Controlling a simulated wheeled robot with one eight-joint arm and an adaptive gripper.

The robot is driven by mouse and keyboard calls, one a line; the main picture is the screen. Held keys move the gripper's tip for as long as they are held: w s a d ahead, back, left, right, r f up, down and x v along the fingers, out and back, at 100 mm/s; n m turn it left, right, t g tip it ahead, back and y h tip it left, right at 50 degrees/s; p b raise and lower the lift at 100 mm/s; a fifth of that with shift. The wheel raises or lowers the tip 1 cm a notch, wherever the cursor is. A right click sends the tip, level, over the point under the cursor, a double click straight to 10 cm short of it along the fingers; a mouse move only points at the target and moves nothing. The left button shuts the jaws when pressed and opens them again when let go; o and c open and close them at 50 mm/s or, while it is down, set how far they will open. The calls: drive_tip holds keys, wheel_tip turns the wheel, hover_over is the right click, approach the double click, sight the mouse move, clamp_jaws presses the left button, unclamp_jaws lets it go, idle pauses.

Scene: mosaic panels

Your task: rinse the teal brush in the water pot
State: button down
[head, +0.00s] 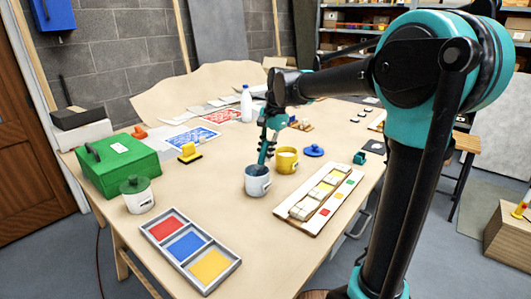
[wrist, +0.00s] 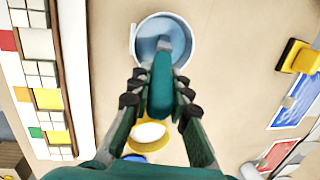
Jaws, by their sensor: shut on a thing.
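My gripper (wrist: 158,92) is shut on the teal brush (wrist: 161,84), which points down, slightly tilted in the head view. The brush (head: 264,154) also shows there, below my gripper (head: 270,138). The brush's grey lower end lies within the rim's outline. In the head view the brush reaches the pot's mouth; I cannot tell how deep its tip is.
A yellow pot (head: 287,162) stands close behind the water pot. A mosaic panel (head: 297,212) lies to the right, a tray of red, blue and yellow squares (head: 211,277) in front. A lidded jar (head: 138,201) and green box (head: 115,170) stand left. Table between is clear.

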idle(0.5)
drive_tip(key=shift+r, duration=3.5)
